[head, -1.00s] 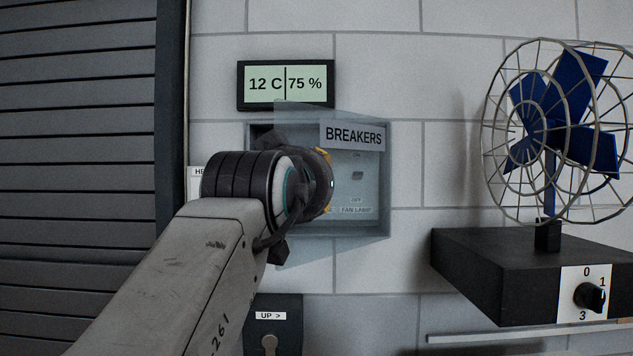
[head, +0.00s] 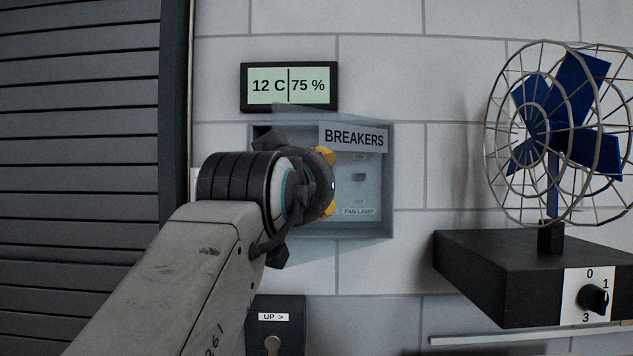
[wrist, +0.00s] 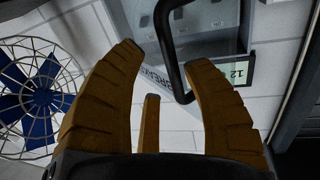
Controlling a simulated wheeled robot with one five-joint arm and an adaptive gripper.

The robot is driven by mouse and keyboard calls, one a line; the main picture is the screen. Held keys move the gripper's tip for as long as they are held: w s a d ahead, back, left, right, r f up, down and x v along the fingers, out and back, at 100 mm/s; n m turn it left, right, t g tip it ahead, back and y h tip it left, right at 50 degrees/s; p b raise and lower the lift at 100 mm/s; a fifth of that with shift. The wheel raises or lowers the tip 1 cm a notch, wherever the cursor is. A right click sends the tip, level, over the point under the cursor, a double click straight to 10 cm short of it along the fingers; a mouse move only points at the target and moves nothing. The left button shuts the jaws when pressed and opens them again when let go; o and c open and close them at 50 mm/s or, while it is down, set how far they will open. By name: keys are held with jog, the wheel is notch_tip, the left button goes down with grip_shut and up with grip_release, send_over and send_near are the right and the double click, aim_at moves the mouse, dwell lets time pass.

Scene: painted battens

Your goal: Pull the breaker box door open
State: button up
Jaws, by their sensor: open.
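The breaker box (head: 386,228) is a grey recessed box in the wall, with a see-through door labelled BREAKERS (head: 354,138). The door looks slightly ajar, its left edge out from the wall, though my arm hides much of that side. My gripper (head: 328,182) is in front of the box, its yellow fingertips showing past the wrist. In the wrist view my gripper (wrist: 165,58) is open, its fingers spread. A dark bar handle (wrist: 168,50) runs between the fingertips; I cannot tell whether any finger touches it.
A fan (head: 550,130) stands at right on a dark shelf with a dial (head: 593,298). A dark panel marked UP (head: 273,316) with a key-like knob is below. A slatted shutter (head: 80,180) is at left.

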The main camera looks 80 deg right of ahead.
jog(key=a, duration=1.1)
jog(key=shift+a, duration=0.15)
jog(key=shift+w, duration=0.1)
jog(key=shift+c, duration=0.2)
